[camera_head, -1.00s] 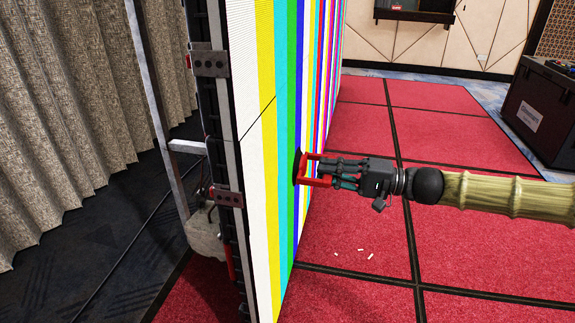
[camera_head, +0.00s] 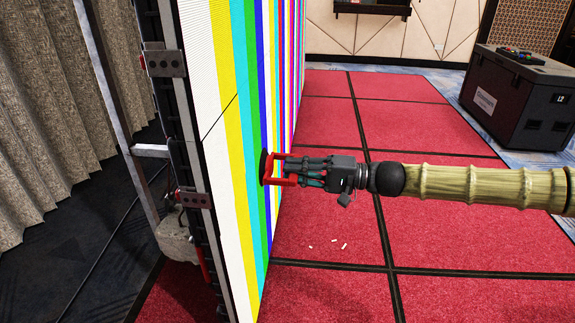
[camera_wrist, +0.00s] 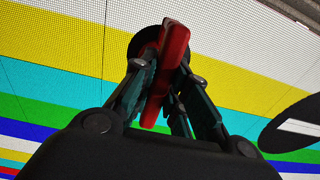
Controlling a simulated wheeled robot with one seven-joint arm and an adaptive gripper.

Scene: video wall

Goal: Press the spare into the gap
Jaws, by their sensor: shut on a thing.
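My gripper (camera_head: 288,170) is shut on a red handle (camera_head: 271,182) at the striped video wall (camera_head: 240,160). In the wrist view, the fingers (camera_wrist: 160,88) close around the red handle (camera_wrist: 175,45). A round black pad (camera_wrist: 142,42) sits behind the handle, against or very near the wall face; it also shows edge-on in the head view (camera_head: 263,164). I cannot make out a separate spare piece or an open gap; the handle, pad and fingers hide that patch of wall. Thin dark seams cross the stripes nearby.
Grey metal uprights (camera_head: 107,80) and a bracket (camera_head: 164,63) stand at the wall's left edge, by a beige curtain (camera_head: 40,130). A dark case (camera_head: 515,100) stands at the back right. Small white bits (camera_head: 345,246) lie on the mostly clear red floor (camera_head: 430,220).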

